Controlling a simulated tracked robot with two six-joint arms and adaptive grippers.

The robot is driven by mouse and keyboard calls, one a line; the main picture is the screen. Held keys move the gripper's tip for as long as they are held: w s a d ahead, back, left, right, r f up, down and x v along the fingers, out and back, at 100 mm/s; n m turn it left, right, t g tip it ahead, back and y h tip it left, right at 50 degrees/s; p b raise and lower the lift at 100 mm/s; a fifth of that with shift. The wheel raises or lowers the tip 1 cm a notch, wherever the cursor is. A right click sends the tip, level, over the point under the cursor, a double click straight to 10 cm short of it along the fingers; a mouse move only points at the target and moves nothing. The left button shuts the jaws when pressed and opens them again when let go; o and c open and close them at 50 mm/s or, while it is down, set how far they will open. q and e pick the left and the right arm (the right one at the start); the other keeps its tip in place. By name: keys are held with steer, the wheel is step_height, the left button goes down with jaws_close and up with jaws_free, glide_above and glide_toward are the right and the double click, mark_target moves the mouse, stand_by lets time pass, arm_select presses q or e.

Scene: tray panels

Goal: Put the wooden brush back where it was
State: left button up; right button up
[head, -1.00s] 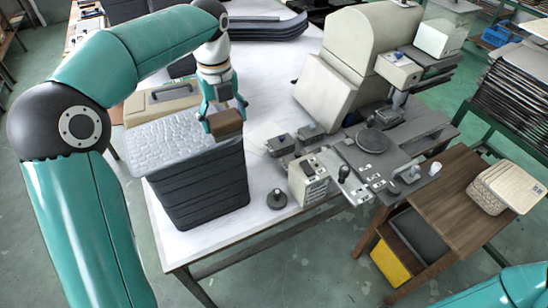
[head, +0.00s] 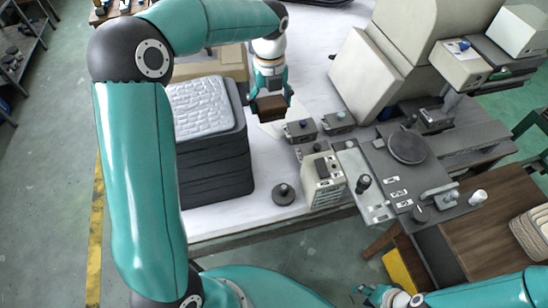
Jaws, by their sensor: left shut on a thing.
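The wooden brush (head: 272,110) is a brown block in the head view. My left gripper (head: 270,97) is shut on it and holds it to the right of the stack of dark trays (head: 214,170). A pale, bumpy panel (head: 199,106) lies on top of the stack. The brush is over the white table (head: 262,160); I cannot tell its exact height. My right gripper (head: 368,294) shows only in part at the bottom edge, low in front of the table, and its fingers are too unclear to read.
A beige machine (head: 365,85) stands right of the brush. Small grey boxes (head: 300,130), a control box (head: 323,180) and a round dark knob (head: 283,193) stand nearby. A brown wooden bench (head: 495,215) is at the right.

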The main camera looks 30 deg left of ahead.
arm_select(q)
step_height(320, 180, down, 20)
steer(key=p, duration=0.3)
steer(key=shift+w+f, duration=0.1)
steer(key=shift+f, duration=0.25)
steer(key=shift+f, duration=0.15)
steer(key=o, duration=1.1)
steer(key=shift+c, duration=0.2)
